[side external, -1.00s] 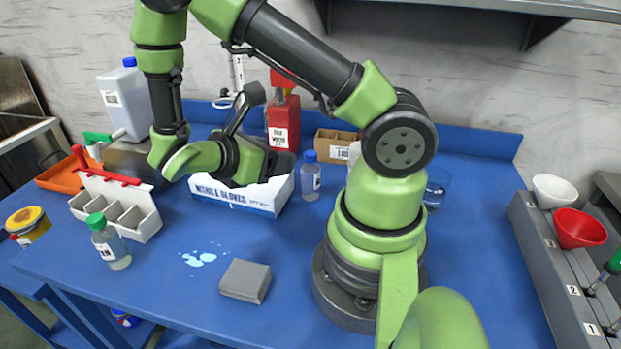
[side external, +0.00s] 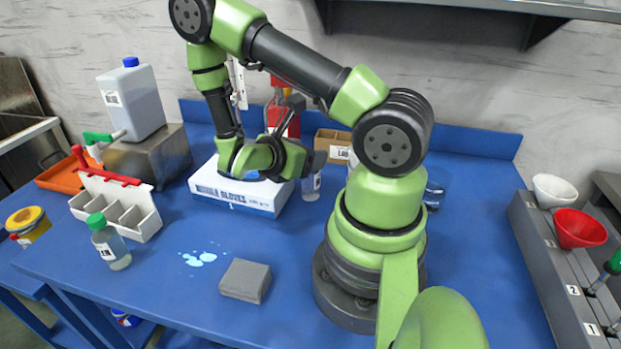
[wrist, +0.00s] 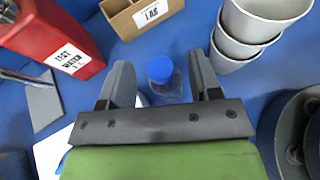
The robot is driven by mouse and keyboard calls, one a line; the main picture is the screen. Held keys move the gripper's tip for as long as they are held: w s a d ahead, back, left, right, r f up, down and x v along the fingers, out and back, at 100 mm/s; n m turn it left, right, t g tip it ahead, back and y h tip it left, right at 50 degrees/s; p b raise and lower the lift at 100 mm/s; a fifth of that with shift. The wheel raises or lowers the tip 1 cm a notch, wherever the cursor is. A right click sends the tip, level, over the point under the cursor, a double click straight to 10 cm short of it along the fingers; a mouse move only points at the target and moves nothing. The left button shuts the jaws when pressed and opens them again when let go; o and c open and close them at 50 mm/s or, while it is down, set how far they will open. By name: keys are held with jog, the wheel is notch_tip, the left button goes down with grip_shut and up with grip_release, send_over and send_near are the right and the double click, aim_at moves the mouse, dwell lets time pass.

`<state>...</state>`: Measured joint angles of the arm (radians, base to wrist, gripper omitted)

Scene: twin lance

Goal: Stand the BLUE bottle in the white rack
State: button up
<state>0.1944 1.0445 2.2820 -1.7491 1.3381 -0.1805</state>
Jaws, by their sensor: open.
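The blue-capped clear bottle (side external: 311,187) stands upright on the blue table, right of the glove box. Its cap is hidden by my gripper (side external: 313,160) in the side view. In the wrist view the blue cap (wrist: 160,68) shows between the two fingers of my gripper (wrist: 160,75), which is open and empty. Whether the fingers reach down beside the bottle, I cannot tell. The white rack (side external: 141,228) with several compartments stands at the left of the table. A green-capped bottle (side external: 109,244) stands in front of it.
The glove box (side external: 235,198) lies just left of the bottle. A grey block (side external: 245,281) and a small spill (side external: 199,259) lie in front.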

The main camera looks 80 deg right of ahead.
grip_shut()
jog(key=shift+r, duration=0.15)
